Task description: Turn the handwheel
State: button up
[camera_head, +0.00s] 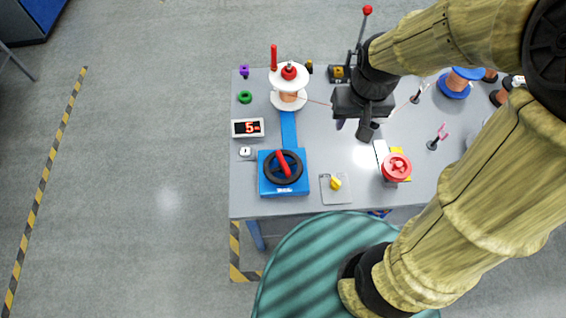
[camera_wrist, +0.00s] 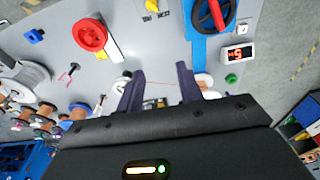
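The handwheel (camera_head: 268,168) is a black ring with a red bar across it, on a blue base (camera_head: 285,190) at the table's front left. In the wrist view the handwheel (camera_wrist: 198,14) is at the top, right of centre, partly cut off by the frame edge. My gripper (camera_wrist: 160,76) has its two dark fingers apart with nothing between them. In the head view my gripper (camera_head: 362,122) is over the table's middle, right of and behind the handwheel, not touching it.
A spool (camera_head: 288,100) with copper wire stands behind the handwheel. A display (camera_head: 248,128) reading 5 is left of it. A yellow knob (camera_head: 336,183) and a red wheel (camera_head: 397,167) are to its right. More spools (camera_head: 455,82) stand at the back right.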

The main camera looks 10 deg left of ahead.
aim_at(283, 161)
jog(key=a+f+n+g+b, duration=0.1)
jog(key=a+f+n+b, duration=0.2)
jog(key=a, duration=1.2)
jog(key=shift+s+f+n+g+b, duration=0.15)
jog(key=shift+s+n+g+b, duration=0.2)
jog(key=shift+n+b, duration=0.4)
jog(key=shift+w+f, duration=0.1)
jog(key=shift+f, duration=0.05)
jog(key=f+b, duration=0.1)
jog(key=f, duration=1.6)
jog(key=shift+s+f+b, duration=0.1)
jog(key=shift+s+b, duration=0.1)
jog(key=shift+b, duration=0.2)
jog(key=shift+c, duration=0.5)
grip_shut()
